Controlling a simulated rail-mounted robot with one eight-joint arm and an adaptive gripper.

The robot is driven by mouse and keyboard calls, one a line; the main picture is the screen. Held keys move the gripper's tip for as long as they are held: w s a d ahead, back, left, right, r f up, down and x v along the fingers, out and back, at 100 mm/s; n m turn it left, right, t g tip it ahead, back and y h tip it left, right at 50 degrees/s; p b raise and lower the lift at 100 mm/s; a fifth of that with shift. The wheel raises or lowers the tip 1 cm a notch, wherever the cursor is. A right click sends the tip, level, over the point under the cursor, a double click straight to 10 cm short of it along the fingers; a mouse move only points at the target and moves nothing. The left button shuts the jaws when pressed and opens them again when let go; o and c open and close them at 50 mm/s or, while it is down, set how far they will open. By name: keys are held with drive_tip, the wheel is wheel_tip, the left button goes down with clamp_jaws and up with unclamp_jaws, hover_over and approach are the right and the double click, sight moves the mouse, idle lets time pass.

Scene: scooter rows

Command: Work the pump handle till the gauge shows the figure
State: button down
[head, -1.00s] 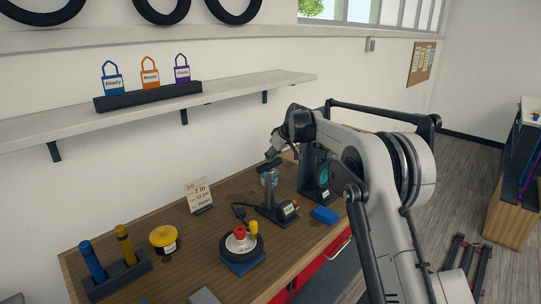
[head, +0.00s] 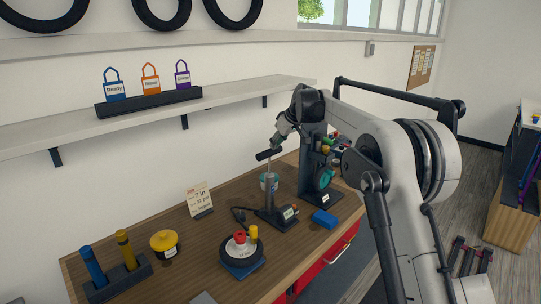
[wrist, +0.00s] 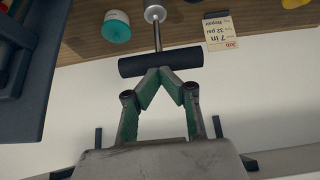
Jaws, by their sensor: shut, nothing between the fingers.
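The pump (head: 272,208) stands on the wooden bench, its black T-handle (head: 268,154) raised on a bare metal rod. The handle also crosses the wrist view (wrist: 134,67). My gripper (wrist: 160,72) is shut, its tips meeting at the middle of the handle bar with nothing between them; whether they touch the bar I cannot tell. In the head view my gripper (head: 277,143) is just above the handle. A small gauge display (head: 289,213) on the pump base is too small to read. The job card (head: 200,199) reads 7 in, 32 psi, Repair.
A small wheel with red and yellow caps (head: 241,252) lies on a blue stand in front of the pump. A blue block (head: 324,219), a yellow pot (head: 164,243) and a dark stand (head: 313,165) are nearby. A teal-and-white tub (wrist: 116,27) stands close behind the pump.

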drive_tip(key=shift+v, duration=2.2)
drive_tip(key=shift+a+r, duration=0.1)
drive_tip(key=shift+a, duration=0.05)
drive_tip(key=s+d+r+m+h+b, duration=0.1)
drive_tip(key=s+d+m+b, duration=0.1)
drive_tip(key=s+d, duration=0.5)
drive_tip(key=s+d+r+m+t+h+b, duration=0.1)
drive_tip(key=s+d, duration=0.2)
drive_tip(key=s, duration=0.9)
drive_tip(key=s+d+r+m+h+b, duration=0.1)
drive_tip(key=s+d+r+m+b, duration=0.1)
drive_tip(key=s+d, duration=0.5)
drive_tip(key=s+d+f+m+b, duration=0.1)
drive_tip(key=s+d+f, duration=0.1)
drive_tip(key=s+f, duration=0.4)
drive_tip(key=s+d+f+m+t+h+b, duration=0.1)
drive_tip(key=s+f, duration=0.6)
drive_tip(key=s, duration=0.7)
drive_tip(key=s+d+f+m+h+b, duration=0.1)
drive_tip(key=s+d+f+m+b, duration=0.1)
drive_tip(key=s+f, duration=0.4)
drive_tip(key=s+d+m, duration=0.1)
drive_tip(key=s, duration=0.4)
drive_tip(key=shift+d+f+t, duration=0.2)
drive_tip(key=shift+d+t, duration=0.2)
